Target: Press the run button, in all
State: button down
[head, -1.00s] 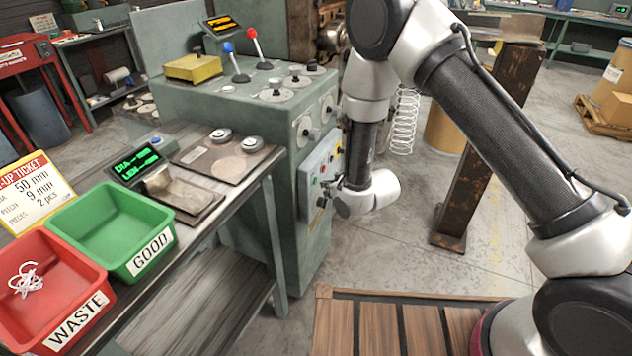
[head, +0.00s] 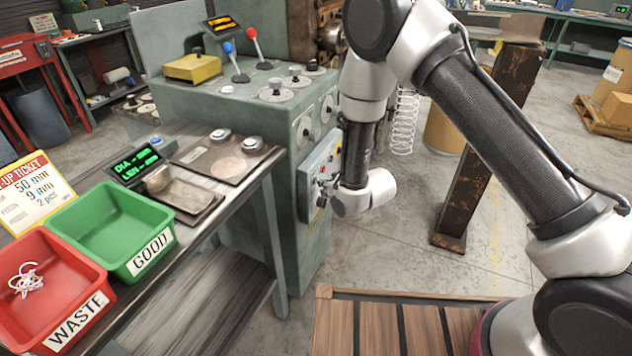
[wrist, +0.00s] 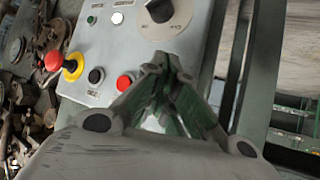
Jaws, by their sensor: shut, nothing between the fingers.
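The control panel (head: 318,160) is on the side of the green machine, and its face fills the upper left of the wrist view (wrist: 140,50). In the wrist view it carries a small green button (wrist: 91,20), a white button (wrist: 117,18), a black knob (wrist: 167,15), a black button (wrist: 96,76), a red button (wrist: 125,82) and a red mushroom button (wrist: 54,61) on yellow. Their labels are too small to read, so I cannot tell which says run. My gripper (wrist: 160,65) is shut and empty, with its tips before the panel, below the knob. Contact cannot be told.
The green machine (head: 240,105) stands behind the panel, with levers on top. A wire coil (head: 405,122) hangs behind my arm. A rusty post (head: 475,150) stands to the right. A bench with a green bin (head: 150,262) and a red bin (head: 75,320) is at left.

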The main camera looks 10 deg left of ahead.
jog(key=shift+w+a, duration=0.15)
jog(key=shift+a, duration=0.2)
dwell(0.6)
jog(key=shift+d, duration=0.1)
jog(key=shift+s+d, duration=0.3)
jog(key=shift+d, duration=0.4)
jog(key=shift+s+d, duration=0.3)
jog(key=shift+d, duration=0.5)
jog(key=shift+s+d, duration=0.25)
jog(key=shift+d, duration=0.5)
jog(key=shift+s+d, duration=0.3)
jog(key=shift+d, duration=0.5)
jog(key=shift+f, duration=0.1)
